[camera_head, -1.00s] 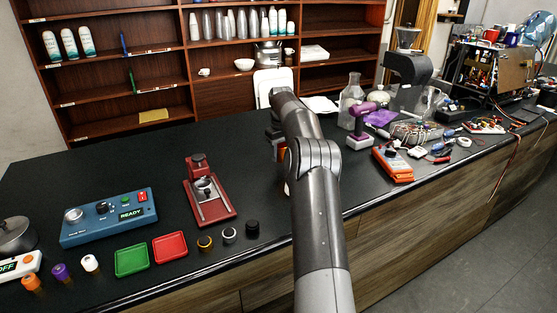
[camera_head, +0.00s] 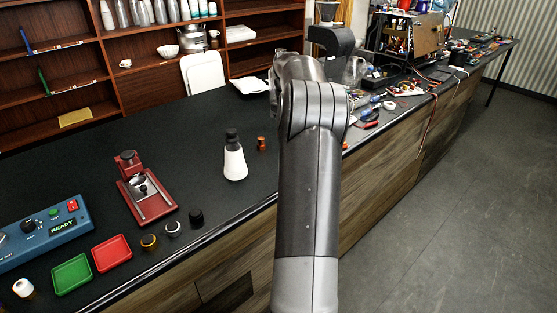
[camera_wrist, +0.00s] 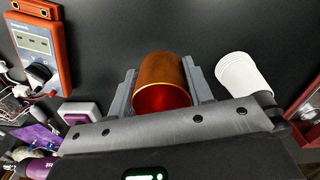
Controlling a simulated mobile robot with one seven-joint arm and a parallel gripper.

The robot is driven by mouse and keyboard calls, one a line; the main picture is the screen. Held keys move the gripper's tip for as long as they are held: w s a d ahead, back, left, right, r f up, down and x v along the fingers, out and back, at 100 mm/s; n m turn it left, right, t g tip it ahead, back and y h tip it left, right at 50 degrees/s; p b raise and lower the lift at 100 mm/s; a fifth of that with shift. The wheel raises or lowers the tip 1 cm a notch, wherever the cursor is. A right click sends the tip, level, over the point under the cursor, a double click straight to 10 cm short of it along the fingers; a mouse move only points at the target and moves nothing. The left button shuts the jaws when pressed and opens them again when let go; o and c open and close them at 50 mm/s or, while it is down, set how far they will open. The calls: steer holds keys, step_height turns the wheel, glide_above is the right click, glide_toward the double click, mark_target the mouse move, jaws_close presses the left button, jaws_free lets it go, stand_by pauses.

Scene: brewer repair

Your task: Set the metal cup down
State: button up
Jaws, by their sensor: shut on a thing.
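A copper-coloured metal cup (camera_wrist: 163,84) with a reddish inside lies between the fingers of my gripper (camera_wrist: 162,78) in the wrist view. Its open mouth faces the camera. The fingers are shut on its sides. The dark counter shows beyond it, but I cannot tell whether the cup touches it.
In the wrist view a white ribbed cup-like thing (camera_wrist: 243,74) is close right of the gripper, and an orange meter (camera_wrist: 41,43) is at left. In the head view a white bottle (camera_head: 234,162), a small brown thing (camera_head: 261,144) and a red stand (camera_head: 146,190) are left of my arm.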

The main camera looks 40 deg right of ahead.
steer(key=s+d+n, duration=0.1)
steer(key=s+d, duration=0.3)
steer(key=s, duration=0.6)
steer(key=w+a+f, duration=0.1)
steer(key=w+f, duration=0.1)
steer(key=w, duration=0.1)
steer(key=w+a+f, duration=0.1)
steer(key=w+f, duration=0.1)
steer(key=w, duration=0.2)
steer(key=w+a+f, duration=0.2)
steer(key=w+f, duration=0.1)
steer(key=w, duration=0.1)
steer(key=shift+f, duration=2.1)
steer(key=o, duration=1)
steer(key=shift+f, duration=0.1)
